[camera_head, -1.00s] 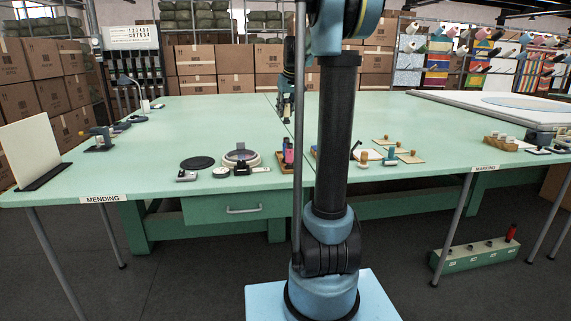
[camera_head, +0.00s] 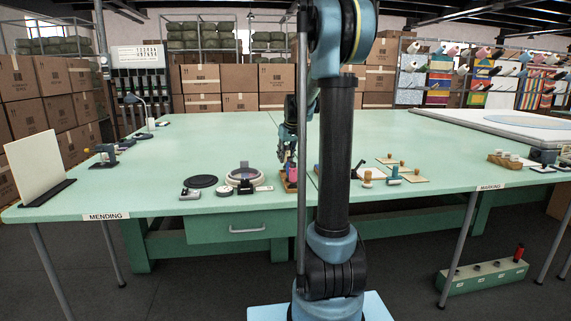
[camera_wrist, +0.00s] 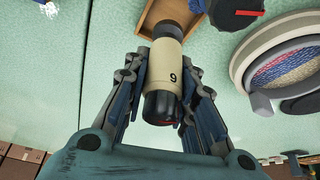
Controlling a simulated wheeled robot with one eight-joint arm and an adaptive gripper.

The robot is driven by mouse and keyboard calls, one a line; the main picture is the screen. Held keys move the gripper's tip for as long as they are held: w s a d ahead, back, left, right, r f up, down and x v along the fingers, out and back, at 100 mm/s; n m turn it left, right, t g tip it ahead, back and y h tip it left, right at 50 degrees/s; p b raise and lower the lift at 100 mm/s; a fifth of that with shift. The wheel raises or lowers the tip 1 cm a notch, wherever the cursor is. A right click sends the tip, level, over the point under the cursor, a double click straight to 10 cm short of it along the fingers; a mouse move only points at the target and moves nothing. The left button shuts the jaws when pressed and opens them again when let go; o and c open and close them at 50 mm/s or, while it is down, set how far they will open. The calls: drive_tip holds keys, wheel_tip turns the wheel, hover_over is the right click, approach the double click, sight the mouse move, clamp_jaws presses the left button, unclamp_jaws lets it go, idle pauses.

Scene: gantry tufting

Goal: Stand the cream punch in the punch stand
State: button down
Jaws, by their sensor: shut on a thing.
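The cream punch (camera_wrist: 166,75) shows in the wrist view as a cream cylinder with dark ends and a printed digit, 6 or 9. My gripper (camera_wrist: 168,68) is shut on it, a finger on each side. Its far end overlaps a shallow wooden tray (camera_wrist: 147,22) in the picture; I cannot tell whether it touches the tray. In the head view my gripper (camera_head: 286,154) is over the table beside the small tray with coloured pieces (camera_head: 291,177); the punch is not clear there. I cannot tell for sure which thing is the punch stand.
A round hoop-like item (camera_head: 243,171) and a black disc (camera_head: 202,181) lie left of the tray. Stamps and wooden plates (camera_head: 410,178) lie to the right. A green box with a red cylinder (camera_head: 484,280) stands on the floor. The table's back left (camera_head: 220,135) is clear.

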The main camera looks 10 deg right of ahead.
drive_tip(key=shift+f, duration=1.3)
drive_tip(key=shift+f, duration=0.1)
drive_tip(key=c, duration=1.3)
unclamp_jaws()
